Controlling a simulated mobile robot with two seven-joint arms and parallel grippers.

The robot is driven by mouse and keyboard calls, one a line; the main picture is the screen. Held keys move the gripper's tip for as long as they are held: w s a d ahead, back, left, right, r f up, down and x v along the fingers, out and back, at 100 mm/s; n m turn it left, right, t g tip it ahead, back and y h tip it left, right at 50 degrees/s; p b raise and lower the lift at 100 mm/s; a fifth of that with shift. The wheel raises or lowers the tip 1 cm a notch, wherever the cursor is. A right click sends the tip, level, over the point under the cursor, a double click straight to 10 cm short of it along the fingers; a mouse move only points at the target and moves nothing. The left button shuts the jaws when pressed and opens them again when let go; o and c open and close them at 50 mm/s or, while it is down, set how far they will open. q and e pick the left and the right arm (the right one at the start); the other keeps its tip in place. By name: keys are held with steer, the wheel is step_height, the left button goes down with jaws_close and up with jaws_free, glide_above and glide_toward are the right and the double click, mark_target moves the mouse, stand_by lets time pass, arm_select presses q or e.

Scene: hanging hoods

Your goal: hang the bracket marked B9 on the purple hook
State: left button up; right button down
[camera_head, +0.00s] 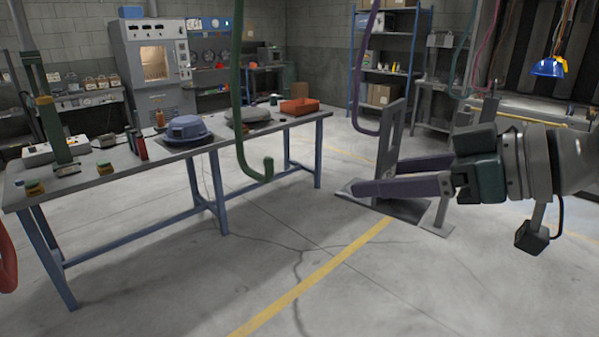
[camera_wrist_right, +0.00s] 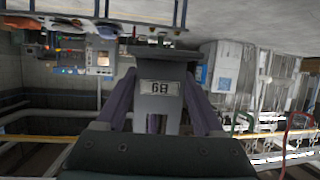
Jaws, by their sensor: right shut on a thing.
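My right gripper (camera_head: 379,177) reaches in from the right and is shut on a grey bracket (camera_head: 386,150). The bracket has an upright plate with an opening and a wide flat foot, and it is held in the air. In the right wrist view the bracket (camera_wrist_right: 159,112) sits between the fingers, and its label reads B9 upside down. The purple hook (camera_head: 355,95) hangs from above, just left of the bracket's upper part. Its curved lower end is close to the plate; I cannot tell whether they touch. My left gripper is not in view.
A green hook (camera_head: 237,100) hangs left of the purple one, and a red hook (camera_head: 8,265) is at the left edge. A workbench (camera_head: 110,180) with a blue hood (camera_head: 187,128) and an orange tray (camera_head: 299,106) stands left. A blue lamp-like hood (camera_head: 548,67) hangs right. The front floor is clear.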

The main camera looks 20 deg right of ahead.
steer(key=shift+w, duration=0.1)
steer(key=shift+w+a+b, duration=0.15)
steer(key=shift+w+a, duration=0.15)
steer(key=shift+w, duration=0.35)
steer(key=shift+w+a+b, duration=0.15)
steer(key=shift+w+a, duration=0.1)
steer(key=shift+w, duration=0.4)
steer(key=shift+f+b, duration=1.3)
steer(key=shift+b, duration=0.15)
steer(key=shift+c, duration=1.2)
jaws_free()
steer(key=shift+o, duration=1.2)
steer(key=shift+f, duration=0.1)
steer(key=shift+s, duration=0.1)
